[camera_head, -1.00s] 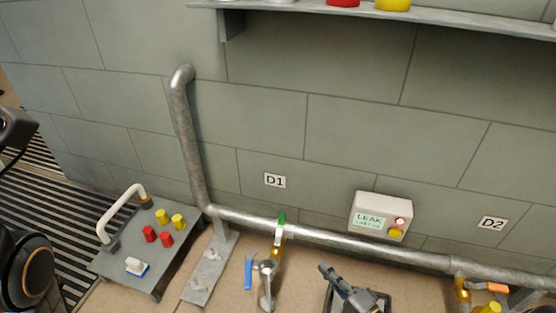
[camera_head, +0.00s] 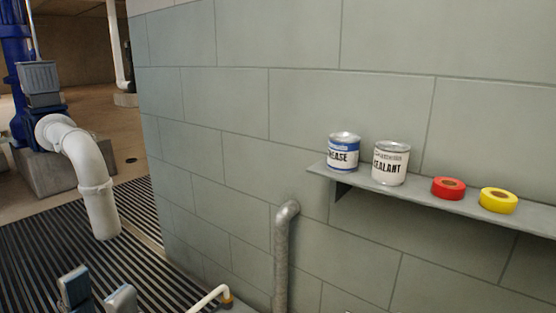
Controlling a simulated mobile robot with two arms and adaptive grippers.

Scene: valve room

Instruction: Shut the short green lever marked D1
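The green lever marked D1 and its label are outside the current head view. The upper part of the grey vertical pipe (camera_head: 281,258) shows at the bottom centre, its top elbow bending into the wall. The pipe's lower run is cut off by the bottom edge. My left gripper (camera_head: 97,290) shows at the bottom left, its two fingers apart with nothing seen between them. It is well to the left of the pipe, in front of the floor grating. My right gripper is not in view.
A wall shelf (camera_head: 421,200) at the right holds a grease can (camera_head: 343,153), a sealant can (camera_head: 390,163), a red tape roll (camera_head: 448,189) and a yellow one (camera_head: 498,201). A white curved handle (camera_head: 207,298) shows low down. A white pipe (camera_head: 94,180) stands over striped grating (camera_head: 45,255).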

